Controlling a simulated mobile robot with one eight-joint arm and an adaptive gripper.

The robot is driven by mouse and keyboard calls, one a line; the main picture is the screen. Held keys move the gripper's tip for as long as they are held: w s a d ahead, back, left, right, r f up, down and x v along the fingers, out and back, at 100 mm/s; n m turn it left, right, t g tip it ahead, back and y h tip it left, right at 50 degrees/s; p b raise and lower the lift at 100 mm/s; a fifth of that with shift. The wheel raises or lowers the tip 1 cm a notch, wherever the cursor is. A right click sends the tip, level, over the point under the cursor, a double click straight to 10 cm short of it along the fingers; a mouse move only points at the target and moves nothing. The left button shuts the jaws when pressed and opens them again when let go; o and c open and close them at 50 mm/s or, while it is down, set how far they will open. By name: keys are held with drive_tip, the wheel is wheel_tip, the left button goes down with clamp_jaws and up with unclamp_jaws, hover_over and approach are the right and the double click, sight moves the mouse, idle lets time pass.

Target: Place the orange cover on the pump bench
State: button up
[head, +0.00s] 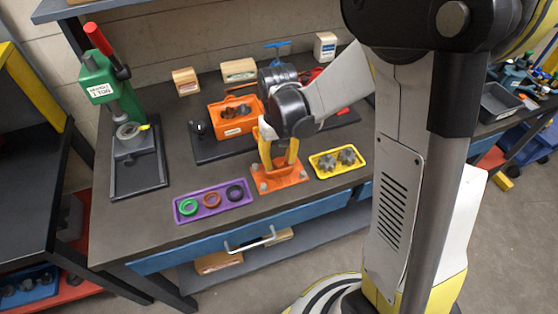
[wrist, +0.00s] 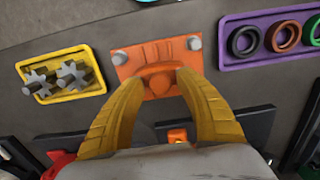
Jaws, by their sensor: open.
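The orange cover (head: 282,183) is a flat orange plate with a raised middle and grey bolts at its corners. It lies on the dark workbench (head: 165,232) near its front edge. In the wrist view the cover (wrist: 150,53) is straight ahead, its raised knob between the fingers. My gripper (head: 278,160) is open, with its yellow fingers pointing down over the cover. In the wrist view my gripper (wrist: 162,82) has a finger on each side of the knob; I cannot tell whether they touch it. No label shows which bench is the pump bench.
A purple tray (head: 180,216) with rings is left of the cover, a yellow tray (head: 322,174) with gears right. An orange bin (head: 235,128) sits behind. A green press (head: 107,85) stands at left. Another bench (head: 490,127) is at far right. Bare bench top lies front left.

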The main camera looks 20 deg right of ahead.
sight(279, 160)
wheel_tip(279, 160, up, 10)
drive_tip(key=r+p, duration=0.1)
drive_tip(key=p, duration=0.2)
drive_tip(key=s+r+t, duration=0.7)
drive_tip(key=s+r, duration=0.2)
drive_tip(key=s, duration=0.3)
drive_tip(key=shift+t, duration=0.3)
wheel_tip(279, 160, down, 6)
drive_tip(key=b, duration=0.5)
drive_tip(key=shift+r+b, duration=0.15)
drive_tip(key=shift+b, duration=0.15)
